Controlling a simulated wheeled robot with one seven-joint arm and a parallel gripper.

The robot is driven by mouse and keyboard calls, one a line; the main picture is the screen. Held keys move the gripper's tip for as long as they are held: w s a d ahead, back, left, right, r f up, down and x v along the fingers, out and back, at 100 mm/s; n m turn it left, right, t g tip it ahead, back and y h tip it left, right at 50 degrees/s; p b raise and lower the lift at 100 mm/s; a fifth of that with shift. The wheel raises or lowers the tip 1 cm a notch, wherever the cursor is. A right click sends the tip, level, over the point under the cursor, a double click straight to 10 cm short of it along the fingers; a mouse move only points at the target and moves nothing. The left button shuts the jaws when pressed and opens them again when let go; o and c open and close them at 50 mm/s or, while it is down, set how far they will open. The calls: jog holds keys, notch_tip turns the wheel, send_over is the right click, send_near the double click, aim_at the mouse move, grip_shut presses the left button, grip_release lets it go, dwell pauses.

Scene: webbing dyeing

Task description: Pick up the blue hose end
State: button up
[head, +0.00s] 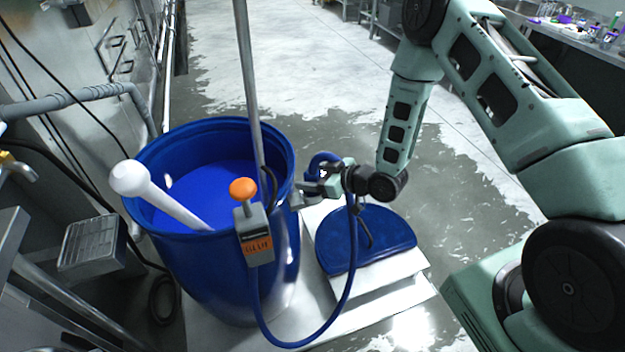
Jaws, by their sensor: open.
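A blue hose (338,306) hangs in a loop from a grey box with an orange knob on the drum's rim. It rises on the right past my wrist, and a curled blue part (318,160) shows just above and behind my gripper. Which part is the very end is hard to tell; my gripper and wrist hide some of it. My gripper (310,188) is open at the drum's right rim, pointing left, close to the curled blue part. I cannot tell whether they touch.
A blue drum (215,270) of blue liquid holds a white paddle (150,185) and a grey pole (246,75). The grey box (255,240) hangs on its front rim. A blue half-round lid (385,238) lies on a white step to the right. Wet floor beyond is clear.

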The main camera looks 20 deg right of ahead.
jog(key=shift+x, duration=1)
jog(key=c, duration=1.2)
